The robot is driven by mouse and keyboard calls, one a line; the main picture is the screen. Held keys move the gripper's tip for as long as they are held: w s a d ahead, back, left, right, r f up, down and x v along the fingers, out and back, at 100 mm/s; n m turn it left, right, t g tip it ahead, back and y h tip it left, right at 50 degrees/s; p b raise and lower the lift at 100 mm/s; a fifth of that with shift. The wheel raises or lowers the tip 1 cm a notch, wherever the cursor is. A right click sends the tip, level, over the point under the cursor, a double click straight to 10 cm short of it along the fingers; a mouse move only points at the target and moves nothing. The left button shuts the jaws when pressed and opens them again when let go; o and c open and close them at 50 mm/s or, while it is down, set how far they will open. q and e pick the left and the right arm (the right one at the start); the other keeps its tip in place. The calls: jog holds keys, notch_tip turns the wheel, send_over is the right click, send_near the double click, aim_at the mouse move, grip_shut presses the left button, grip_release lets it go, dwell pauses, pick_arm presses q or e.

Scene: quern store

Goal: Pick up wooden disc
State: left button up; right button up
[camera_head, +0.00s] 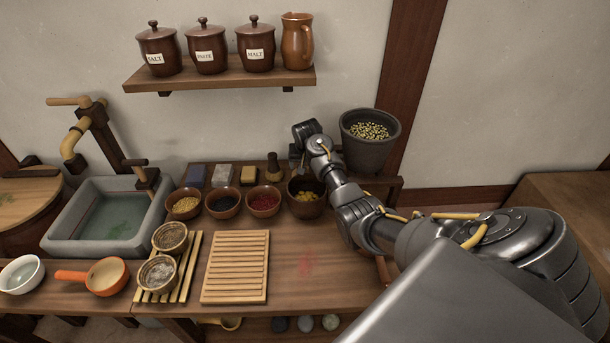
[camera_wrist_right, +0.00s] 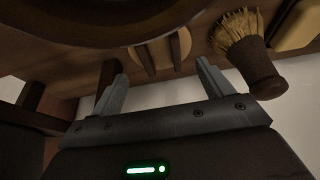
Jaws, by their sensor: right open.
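In the right wrist view, a pair of thin brown wooden rounds (camera_wrist_right: 181,47) stands on edge, just beyond and between my fingertips; I cannot tell whether they are one disc or two. My right gripper (camera_wrist_right: 160,72) is open, its fingers apart, with nothing held. In the head view my right arm reaches over the table's right side, and its gripper (camera_head: 303,160) is behind the dark bowl with yellow contents (camera_head: 306,205). No wooden disc can be made out there; the arm and bowl cover that spot. My left gripper does not show.
A brush (camera_head: 273,166) stands left of my right gripper; it also shows in the wrist view (camera_wrist_right: 262,75). A yellow block (camera_head: 249,175) is beside it. A grey pot (camera_head: 362,160) stands close on the right. A slatted board (camera_head: 236,268) lies in front.

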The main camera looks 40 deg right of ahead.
jog(key=shift+x, duration=2.35)
jog(key=shift+w, duration=0.15)
jog(key=c, duration=1.1)
jog(key=shift+r, duration=0.1)
